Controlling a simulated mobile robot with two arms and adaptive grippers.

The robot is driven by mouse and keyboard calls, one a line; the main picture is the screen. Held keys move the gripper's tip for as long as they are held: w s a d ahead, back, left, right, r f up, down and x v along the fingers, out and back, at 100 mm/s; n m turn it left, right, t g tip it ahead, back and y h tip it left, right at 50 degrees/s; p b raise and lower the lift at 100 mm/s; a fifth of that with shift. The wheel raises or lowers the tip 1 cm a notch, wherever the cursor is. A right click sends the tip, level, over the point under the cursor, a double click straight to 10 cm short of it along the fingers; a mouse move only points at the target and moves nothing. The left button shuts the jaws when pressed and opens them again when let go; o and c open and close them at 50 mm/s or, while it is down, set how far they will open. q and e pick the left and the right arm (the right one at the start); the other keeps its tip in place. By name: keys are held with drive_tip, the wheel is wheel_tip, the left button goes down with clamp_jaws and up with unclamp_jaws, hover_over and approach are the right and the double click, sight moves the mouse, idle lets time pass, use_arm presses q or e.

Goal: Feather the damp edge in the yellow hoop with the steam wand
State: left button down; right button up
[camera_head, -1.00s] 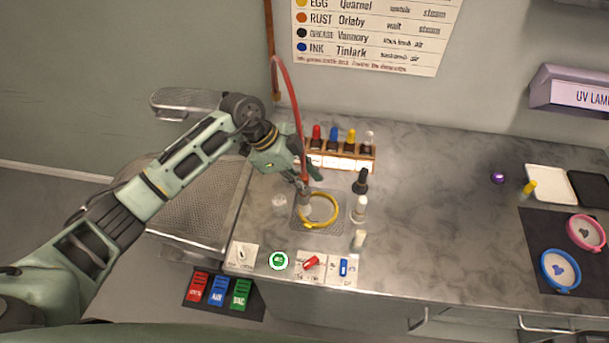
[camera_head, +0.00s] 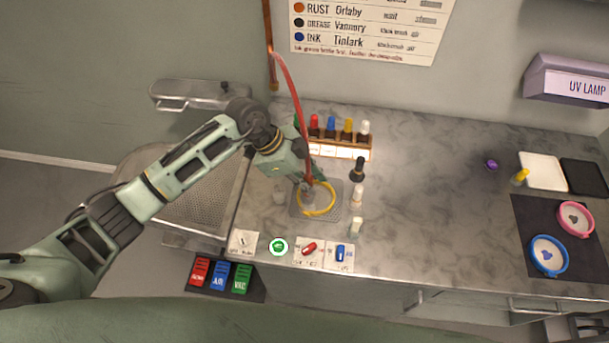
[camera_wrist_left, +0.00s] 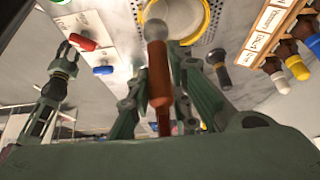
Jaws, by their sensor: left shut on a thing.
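My left gripper (camera_head: 312,181) is shut on the steam wand (camera_wrist_left: 158,75), which has a red-brown handle and a grey rounded tip; a red hose runs up from it. The yellow hoop (camera_head: 333,203) lies flat on a perforated plate (camera_head: 341,212) on the counter. The wand tip is low over the left part of the hoop; I cannot tell if it touches the cloth. The hoop also shows at the top of the left wrist view (camera_wrist_left: 206,18), beyond the tip. The damp edge cannot be made out. My right gripper (camera_head: 587,328) shows partly at the lower right corner.
A rack of colour-capped bottles (camera_head: 341,152) stands behind the hoop. A dark bottle (camera_head: 357,170) and small pale bottles (camera_head: 357,194) stand to its right. Switch cards (camera_head: 324,254) lie in front. Blue (camera_head: 548,272) and pink (camera_head: 591,222) hoops lie on a dark mat. The counter's middle is clear.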

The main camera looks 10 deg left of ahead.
use_arm(q)
drive_tip(key=shift+s+d, duration=0.3)
drive_tip(key=shift+d, duration=0.15)
drive_tip(key=shift+d, duration=0.2)
drive_tip(key=shift+w+d+p, duration=0.1)
drive_tip(key=shift+d+p, duration=0.25)
drive_tip(key=shift+d, duration=0.75)
drive_tip(key=shift+w, duration=0.1)
drive_tip(key=shift+w+d+b, duration=0.35)
drive_tip(key=shift+w+d, duration=0.35)
drive_tip(key=shift+d, duration=0.25)
drive_tip(key=shift+w, duration=0.1)
